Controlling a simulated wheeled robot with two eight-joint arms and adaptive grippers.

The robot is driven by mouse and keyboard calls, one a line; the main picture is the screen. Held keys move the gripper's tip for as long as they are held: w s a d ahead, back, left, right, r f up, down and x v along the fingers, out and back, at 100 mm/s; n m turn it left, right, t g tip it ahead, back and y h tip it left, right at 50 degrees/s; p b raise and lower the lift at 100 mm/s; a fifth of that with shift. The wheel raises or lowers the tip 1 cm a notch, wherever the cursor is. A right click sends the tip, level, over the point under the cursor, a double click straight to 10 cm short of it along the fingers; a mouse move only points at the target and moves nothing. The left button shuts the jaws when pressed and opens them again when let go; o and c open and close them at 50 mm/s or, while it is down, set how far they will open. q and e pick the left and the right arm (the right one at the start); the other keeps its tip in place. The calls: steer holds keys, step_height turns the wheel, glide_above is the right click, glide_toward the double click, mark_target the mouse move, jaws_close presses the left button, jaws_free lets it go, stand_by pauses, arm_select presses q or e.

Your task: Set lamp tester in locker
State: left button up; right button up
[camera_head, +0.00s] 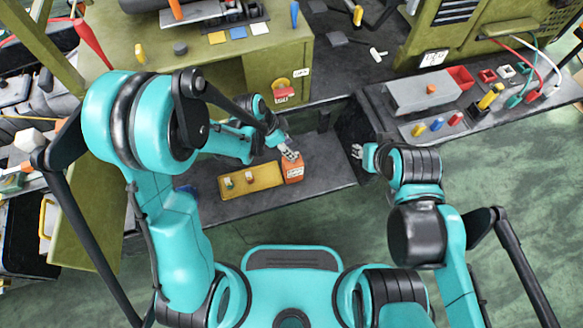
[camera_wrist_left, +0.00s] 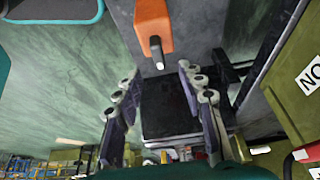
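An orange box with a pale label (camera_head: 293,172), which looks like the lamp tester, stands on the low grey bench beside a yellow tray. In the left wrist view an orange block with a dark, light-tipped stub (camera_wrist_left: 153,28) sits just ahead of the fingers. My left gripper (camera_head: 290,153) is right above the box in the head view. Its two fingers (camera_wrist_left: 157,74) are spread with nothing between them. My right gripper (camera_head: 357,151) hangs to the right, apart from the box; its finger opening is too small to judge. The olive cabinet (camera_head: 225,75) may be the locker; I cannot tell.
The yellow tray (camera_head: 268,183) holds small parts, left of the box. A red lock-like piece (camera_head: 284,93) is on the cabinet's front. A bench (camera_head: 480,128) at right carries a grey case and coloured parts. Green floor (camera_head: 400,275) is open at lower right.

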mark_target(293, 169)
arm_select(q)
steer(key=b+x, duration=0.1)
steer(key=x, duration=0.1)
steer(key=b+x, duration=0.1)
steer(key=x, duration=0.1)
steer(key=b+x, duration=0.1)
steer(key=x, duration=0.1)
steer(key=shift+s+a+f, duration=0.1)
steer(key=shift+a+f, duration=0.15)
steer(key=shift+f, duration=0.2)
steer(key=shift+r, duration=0.1)
steer(key=shift+c, duration=0.6)
jaws_close()
